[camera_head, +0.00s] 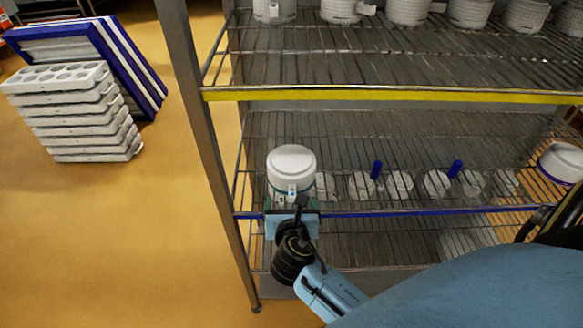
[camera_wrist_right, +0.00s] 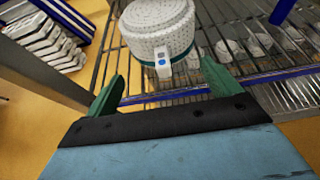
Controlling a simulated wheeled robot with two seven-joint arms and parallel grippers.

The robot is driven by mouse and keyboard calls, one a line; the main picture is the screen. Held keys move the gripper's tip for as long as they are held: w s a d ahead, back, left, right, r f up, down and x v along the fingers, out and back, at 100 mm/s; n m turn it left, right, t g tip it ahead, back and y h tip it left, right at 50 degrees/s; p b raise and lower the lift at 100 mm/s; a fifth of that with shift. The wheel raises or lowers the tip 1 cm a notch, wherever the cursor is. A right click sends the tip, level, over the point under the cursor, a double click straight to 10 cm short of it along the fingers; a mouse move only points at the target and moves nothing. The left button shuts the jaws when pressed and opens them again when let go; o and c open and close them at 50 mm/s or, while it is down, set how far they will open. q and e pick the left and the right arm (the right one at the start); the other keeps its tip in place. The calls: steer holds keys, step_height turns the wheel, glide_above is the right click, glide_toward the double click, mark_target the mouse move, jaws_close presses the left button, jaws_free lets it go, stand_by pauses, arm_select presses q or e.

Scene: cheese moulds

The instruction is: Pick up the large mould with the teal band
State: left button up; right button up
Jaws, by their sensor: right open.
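The large white mould (camera_head: 291,160) stands upright near the left end of the middle wire shelf, with a plain pale lid on top in the head view. In the right wrist view the mould (camera_wrist_right: 155,25) shows a textured wall, a teal band low down and a white tag with a blue spot facing me. My right gripper (camera_head: 291,206) is at the shelf's front edge, just in front of the mould. In the wrist view its green fingers (camera_wrist_right: 160,82) are spread and empty, with the tag between and beyond them. My left gripper is not in view.
Several small white moulds and two blue upright pieces (camera_head: 376,170) stand right of the mould. Another large mould (camera_head: 563,162) with a blue band is at far right. The blue front rail (camera_head: 400,212), yellow rail (camera_head: 400,95) above and left post (camera_head: 205,130) border the space.

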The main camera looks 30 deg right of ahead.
mark_target(292, 193)
steer(key=x, duration=0.7)
steer(key=shift+d+f+b, duration=0.15)
steer(key=shift+d+b, duration=0.05)
steer(key=shift+b, duration=0.15)
steer(key=shift+c, duration=0.4)
jaws_close()
